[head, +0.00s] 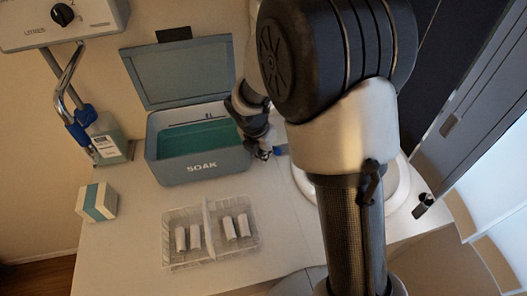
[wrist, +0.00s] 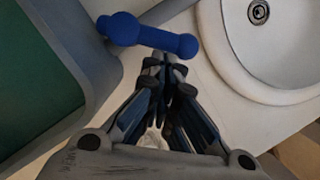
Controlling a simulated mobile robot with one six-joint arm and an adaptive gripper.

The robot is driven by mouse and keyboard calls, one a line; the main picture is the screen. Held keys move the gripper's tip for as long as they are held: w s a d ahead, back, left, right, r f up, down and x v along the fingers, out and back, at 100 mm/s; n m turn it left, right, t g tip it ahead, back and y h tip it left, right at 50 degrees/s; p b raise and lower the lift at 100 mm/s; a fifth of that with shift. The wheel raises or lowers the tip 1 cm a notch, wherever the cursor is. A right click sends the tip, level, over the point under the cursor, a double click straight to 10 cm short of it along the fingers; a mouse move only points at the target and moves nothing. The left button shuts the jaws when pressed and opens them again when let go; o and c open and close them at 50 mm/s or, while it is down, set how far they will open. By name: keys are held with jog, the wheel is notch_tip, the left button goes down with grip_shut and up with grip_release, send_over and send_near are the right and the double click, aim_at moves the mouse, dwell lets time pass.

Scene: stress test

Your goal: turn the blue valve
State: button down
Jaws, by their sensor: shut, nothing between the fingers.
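A blue valve handle (wrist: 150,35), a bar with rounded ends, shows in the wrist view between the grey box and the white basin. In the head view my gripper (head: 263,153) is beside the right wall of the box.
The open grey SOAK box (head: 200,167) holds green liquid. A wire rack (head: 185,263) with several white cylinders stands in front. The white basin (wrist: 285,97) is right of my gripper. A bottle (head: 108,138) and a small carton (head: 97,202) stand left. The front left counter is clear.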

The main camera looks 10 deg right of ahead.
jog(key=p, duration=0.1)
jog(key=d+n+p, duration=0.1)
jog(key=p, duration=0.1)
jog(key=shift+w+d, duration=0.3)
jog(key=shift+a, duration=0.1)
